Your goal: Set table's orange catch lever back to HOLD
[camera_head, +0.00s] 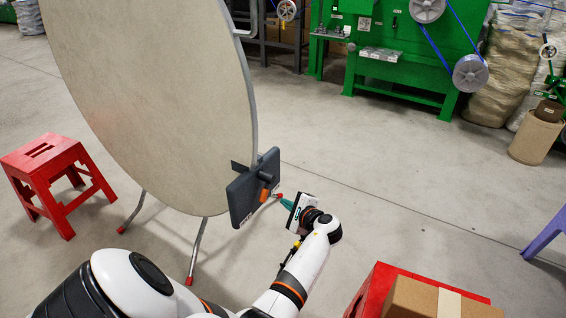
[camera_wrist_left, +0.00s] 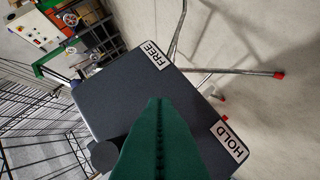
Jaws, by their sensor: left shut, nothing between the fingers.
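The table (camera_head: 150,90) has a round beige top, tipped up nearly upright on grey legs. A dark catch plate (camera_head: 240,200) sits at its lower right edge, with the orange catch lever (camera_head: 265,191) on it. In the left wrist view the plate (camera_wrist_left: 110,95) carries a FREE label (camera_wrist_left: 157,56) at top and a HOLD label (camera_wrist_left: 229,142) at lower right. The lever cannot be made out there. My left gripper (camera_head: 284,202) is shut and empty, its green fingers (camera_wrist_left: 158,115) just right of the lever; contact cannot be told. My right gripper is not in view.
A red stool (camera_head: 45,165) stands left of the table. A cardboard box (camera_head: 430,300) on a red support is at the lower right. Green machinery (camera_head: 410,50) stands at the back.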

